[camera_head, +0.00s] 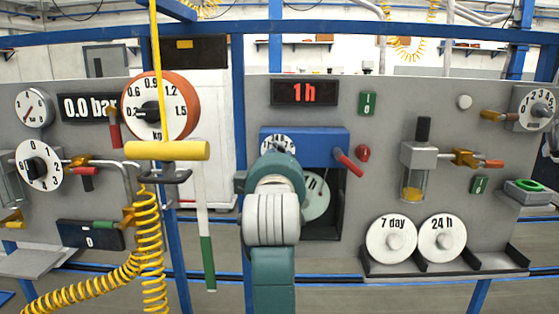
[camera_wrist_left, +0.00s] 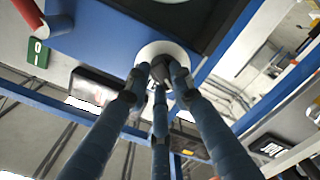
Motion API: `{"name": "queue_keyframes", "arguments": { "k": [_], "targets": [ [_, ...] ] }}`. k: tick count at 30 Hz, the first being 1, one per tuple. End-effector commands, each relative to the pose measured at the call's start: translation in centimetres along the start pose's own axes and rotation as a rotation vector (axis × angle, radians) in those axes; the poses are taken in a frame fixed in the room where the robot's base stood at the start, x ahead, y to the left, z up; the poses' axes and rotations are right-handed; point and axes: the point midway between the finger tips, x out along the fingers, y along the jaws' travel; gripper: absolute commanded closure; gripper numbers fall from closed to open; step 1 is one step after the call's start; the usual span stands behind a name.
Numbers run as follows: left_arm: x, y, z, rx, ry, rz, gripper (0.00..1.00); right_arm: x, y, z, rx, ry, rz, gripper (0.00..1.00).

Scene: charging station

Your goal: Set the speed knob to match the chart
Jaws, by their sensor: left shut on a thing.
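The speed knob's white numbered dial (camera_head: 278,142) sits on the blue housing (camera_head: 318,142) at the middle of the panel. My left gripper (camera_head: 277,158) is in front of it, and my arm hides the dial's lower part. In the left wrist view its fingers (camera_wrist_left: 160,75) are shut around the dark knob (camera_wrist_left: 162,68) at the centre of the white dial (camera_wrist_left: 148,51). The chart disc (camera_head: 314,197) sits in the dark recess below the housing; only "h" of its label shows beside my arm. The display (camera_head: 304,92) above reads "1h". My right gripper is not in view.
A red-handled lever (camera_head: 348,162) sticks out right of the dial. The "7 day" disc (camera_head: 391,253) and "24 h" disc (camera_head: 442,253) stand on a rack at lower right. A yellow hose (camera_head: 150,245) and yellow T-handle (camera_head: 167,151) hang left of my arm.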

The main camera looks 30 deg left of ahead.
Motion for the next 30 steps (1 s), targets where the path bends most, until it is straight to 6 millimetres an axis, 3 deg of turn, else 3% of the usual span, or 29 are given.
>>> {"name": "queue_keyframes", "arguments": {
  "k": [17,18,21,30],
  "targets": [
    [0.01,-0.1,-0.02,-0.037,0.0,-0.002,1.0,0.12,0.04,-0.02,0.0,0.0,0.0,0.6],
    [0.01,-0.1,-0.02,-0.037,0.0,-0.002,0.76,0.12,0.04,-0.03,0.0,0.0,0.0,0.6],
    [0.01,-0.1,-0.03,-0.037,0.0,-0.002,0.58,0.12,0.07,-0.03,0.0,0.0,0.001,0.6],
    [0.01,0.08,-0.09,-0.036,0.0,0.0,0.58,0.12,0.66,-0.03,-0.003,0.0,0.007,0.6]
  ]
}}
